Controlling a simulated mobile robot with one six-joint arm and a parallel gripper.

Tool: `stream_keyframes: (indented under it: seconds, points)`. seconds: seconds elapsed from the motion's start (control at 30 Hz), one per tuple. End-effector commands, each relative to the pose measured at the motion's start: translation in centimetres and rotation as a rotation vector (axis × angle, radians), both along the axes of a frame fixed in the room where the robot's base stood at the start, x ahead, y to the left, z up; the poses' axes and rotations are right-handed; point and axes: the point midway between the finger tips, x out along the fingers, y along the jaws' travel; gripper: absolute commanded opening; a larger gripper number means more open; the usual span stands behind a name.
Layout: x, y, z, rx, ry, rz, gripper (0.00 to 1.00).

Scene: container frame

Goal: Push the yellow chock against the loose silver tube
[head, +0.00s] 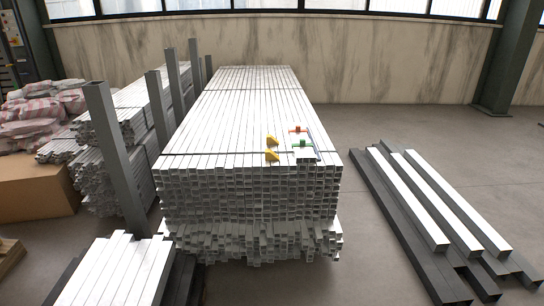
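Two yellow chocks lie on top of the big stack of silver tubes (215,120), right of its middle. One yellow chock (271,140) is farther back and the other yellow chock (272,156) is nearer the front end. The tubes lie side by side, lengthwise away from me. I cannot tell which silver tube is the loose one, or whether either chock touches it. My gripper is not in view.
A red item (298,130), a green item (302,145) and a small white piece (306,155) lie right of the chocks. Grey posts (115,155) stand left of the stack. Long dark and white beams (430,220) lie on the floor at right. Floor between is clear.

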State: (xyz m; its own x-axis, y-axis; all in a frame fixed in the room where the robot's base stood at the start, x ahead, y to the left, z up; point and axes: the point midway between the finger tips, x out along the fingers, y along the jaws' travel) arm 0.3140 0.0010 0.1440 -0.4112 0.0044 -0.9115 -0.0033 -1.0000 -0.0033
Motion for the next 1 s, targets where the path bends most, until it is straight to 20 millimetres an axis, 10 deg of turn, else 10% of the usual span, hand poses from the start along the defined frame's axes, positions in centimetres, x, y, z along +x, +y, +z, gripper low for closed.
stream_keyframes:
  seconds: [0.2,0.4,1.0]
  points:
    - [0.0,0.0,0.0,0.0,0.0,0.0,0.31]
    - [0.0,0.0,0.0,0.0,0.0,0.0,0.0]
    - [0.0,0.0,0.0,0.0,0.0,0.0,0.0]
